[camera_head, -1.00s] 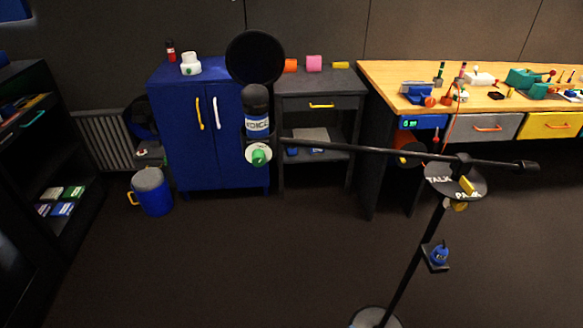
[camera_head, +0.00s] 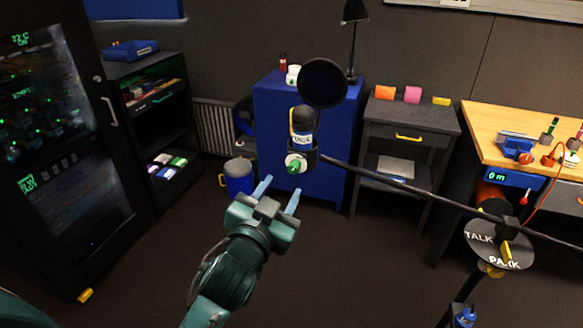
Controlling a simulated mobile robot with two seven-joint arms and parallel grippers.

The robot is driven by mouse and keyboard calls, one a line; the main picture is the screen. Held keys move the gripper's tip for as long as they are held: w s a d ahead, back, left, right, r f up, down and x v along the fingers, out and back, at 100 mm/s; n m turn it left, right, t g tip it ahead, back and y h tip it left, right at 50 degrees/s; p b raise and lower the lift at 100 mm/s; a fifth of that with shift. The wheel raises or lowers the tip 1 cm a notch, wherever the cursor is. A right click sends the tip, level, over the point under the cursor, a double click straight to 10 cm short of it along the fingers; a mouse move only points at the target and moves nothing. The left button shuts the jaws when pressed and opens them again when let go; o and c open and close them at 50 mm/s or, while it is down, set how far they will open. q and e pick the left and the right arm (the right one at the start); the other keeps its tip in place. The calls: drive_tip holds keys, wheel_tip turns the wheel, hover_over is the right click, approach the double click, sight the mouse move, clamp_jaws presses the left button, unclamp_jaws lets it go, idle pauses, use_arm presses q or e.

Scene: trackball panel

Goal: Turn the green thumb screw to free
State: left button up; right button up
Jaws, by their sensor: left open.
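The green thumb screw (camera_head: 294,167) sits on a pale round disc (camera_head: 301,158) at the left end of a black boom (camera_head: 400,185), just under the microphone (camera_head: 303,127). The microphone has a blue and white label, and a round black pop filter (camera_head: 323,83) stands above it. My left gripper (camera_head: 277,191) is open and empty. Its two blue-grey fingers point up toward the screw from below and left, apart from it in the picture. My right gripper is not in view.
A stand disc marked TALK and PARK (camera_head: 500,245) with a yellow lever carries the boom at right. A blue cabinet (camera_head: 268,120), grey side table (camera_head: 412,130) and wooden workbench (camera_head: 500,125) stand behind. A dark glass-door cabinet (camera_head: 75,150) is at left.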

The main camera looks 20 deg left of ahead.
sight(292, 170)
use_arm(q)
drive_tip(key=w+p, duration=0.1)
drive_tip(key=w, duration=0.5)
drive_tip(key=shift+w, duration=0.4)
drive_tip(key=shift+f, duration=0.1)
clamp_jaws()
